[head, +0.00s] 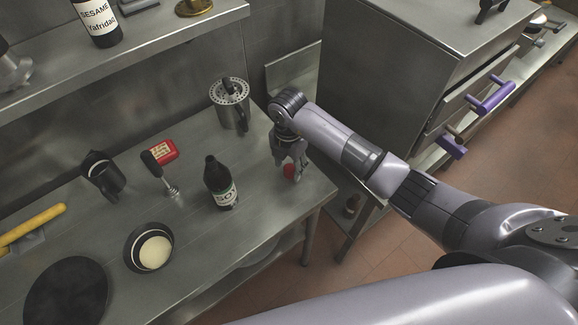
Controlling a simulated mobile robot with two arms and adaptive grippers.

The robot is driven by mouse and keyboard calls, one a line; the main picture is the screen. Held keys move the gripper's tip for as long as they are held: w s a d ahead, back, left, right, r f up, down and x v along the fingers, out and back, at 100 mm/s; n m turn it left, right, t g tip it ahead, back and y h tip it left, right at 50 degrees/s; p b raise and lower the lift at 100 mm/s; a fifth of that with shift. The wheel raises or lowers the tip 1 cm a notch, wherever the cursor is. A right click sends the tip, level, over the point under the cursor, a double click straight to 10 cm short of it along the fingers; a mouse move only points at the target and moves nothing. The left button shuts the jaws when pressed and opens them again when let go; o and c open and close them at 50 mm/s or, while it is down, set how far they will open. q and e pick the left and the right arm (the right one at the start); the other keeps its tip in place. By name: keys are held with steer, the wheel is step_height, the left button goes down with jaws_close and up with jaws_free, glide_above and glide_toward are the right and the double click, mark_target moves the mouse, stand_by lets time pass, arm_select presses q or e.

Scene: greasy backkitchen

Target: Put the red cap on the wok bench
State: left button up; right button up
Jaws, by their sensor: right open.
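A small round red cap (291,172) is at the right end of the steel bench (262,215), near its front edge. My right gripper (291,167) points down over the cap with its fingers open. The fingers are at the cap and partly cover it; I cannot tell whether they touch it. I cannot tell whether this steel bench is the wok bench. My left gripper is not in view.
A dark bottle (219,183) stands left of my gripper, and a steel canister (231,104) stands behind. A red box (163,152), a round bowl (149,248) and a black disc (67,292) are farther left. A steel cabinet (385,75) with purple handles stands right.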

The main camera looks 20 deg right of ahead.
mark_target(289, 169)
step_height(289, 169, up, 11)
steer(key=b, duration=0.2)
stand_by(0.6)
